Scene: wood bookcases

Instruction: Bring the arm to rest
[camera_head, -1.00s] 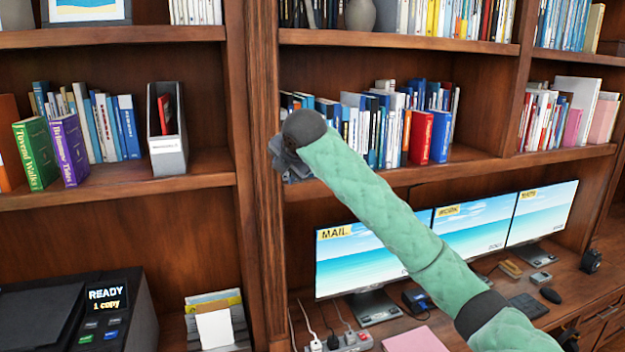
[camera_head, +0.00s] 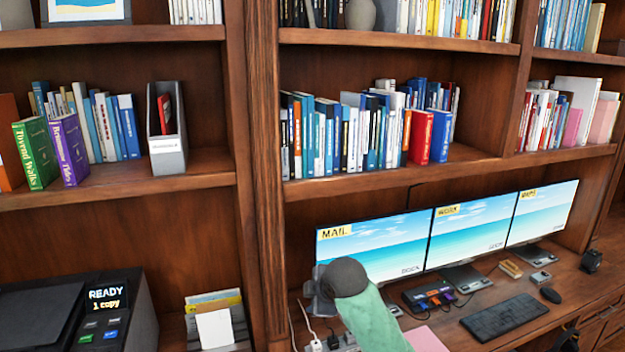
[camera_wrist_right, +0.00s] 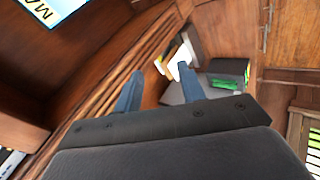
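My right arm shows in the head view as a green quilted sleeve with a dark rounded wrist, low in the middle of the picture. My right gripper (camera_head: 317,293) is mostly hidden behind that wrist, in front of the left monitor's lower left corner. In the right wrist view its two blue-grey fingers (camera_wrist_right: 160,84) stand apart with nothing held between them. My left gripper is in neither view.
Monitors (camera_head: 475,230) stand on the wood desk (camera_head: 560,275) with a keyboard (camera_head: 504,316) and mouse (camera_head: 550,295). A shelf (camera_head: 400,177) of books runs above. At left are a printer (camera_head: 135,300), a paper holder (camera_head: 215,325) and a wooden upright (camera_head: 258,180).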

